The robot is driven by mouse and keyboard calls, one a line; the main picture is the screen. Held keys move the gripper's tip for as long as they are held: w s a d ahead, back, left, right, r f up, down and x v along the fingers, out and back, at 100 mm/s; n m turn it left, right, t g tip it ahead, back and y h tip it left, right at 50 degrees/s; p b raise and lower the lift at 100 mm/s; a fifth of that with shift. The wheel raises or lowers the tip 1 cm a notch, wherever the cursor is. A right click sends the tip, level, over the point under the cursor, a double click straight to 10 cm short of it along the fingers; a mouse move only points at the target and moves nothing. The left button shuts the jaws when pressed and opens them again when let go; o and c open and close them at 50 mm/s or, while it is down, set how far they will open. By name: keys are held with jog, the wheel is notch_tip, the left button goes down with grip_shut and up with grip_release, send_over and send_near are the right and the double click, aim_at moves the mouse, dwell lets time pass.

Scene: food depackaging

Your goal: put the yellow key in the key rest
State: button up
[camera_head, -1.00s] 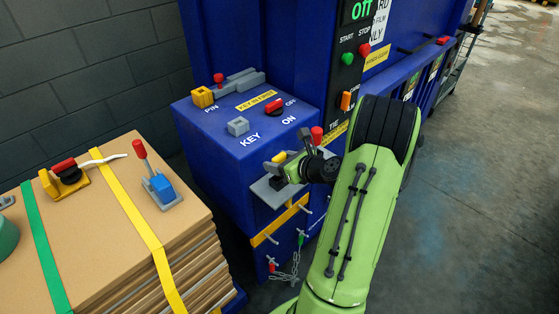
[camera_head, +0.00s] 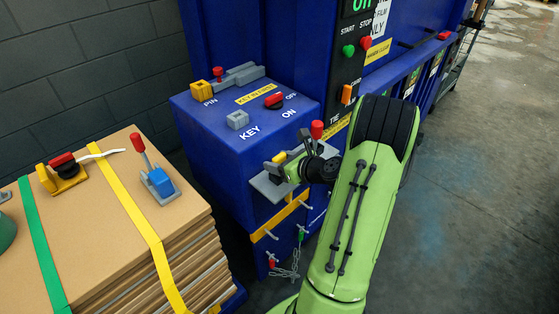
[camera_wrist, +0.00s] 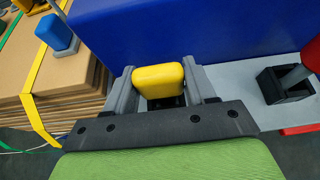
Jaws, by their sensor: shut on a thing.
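The yellow key (camera_wrist: 159,81) is between the two grey fingers of my gripper (camera_wrist: 163,88) in the wrist view. Its block-shaped yellow head faces the camera; its lower part is hidden, with something dark just below it. In the head view the key (camera_head: 279,158) and my gripper (camera_head: 283,166) are over a grey shelf (camera_head: 268,189) on the front of the blue machine. The wrist view shows a black square holder (camera_wrist: 284,86) on this shelf, right of the key, with a red-topped piece in it. I cannot tell whether the key touches a rest.
On the blue cabinet top are a grey block (camera_head: 238,120) by the "KEY" label, a red-and-black switch (camera_head: 274,101) and a yellow-and-grey pin latch (camera_head: 206,91). A strapped cardboard stack (camera_head: 95,215) stands left. The blue wall is close beyond my gripper.

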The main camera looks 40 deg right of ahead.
jog(key=o, duration=1.1)
jog(key=shift+f, duration=0.1)
jog(key=p+v, duration=0.2)
jog(key=v, duration=1.3)
jog(key=shift+s+p, duration=0.3)
jog(key=shift+s, duration=0.05)
jog(key=shift+w+a, duration=0.1)
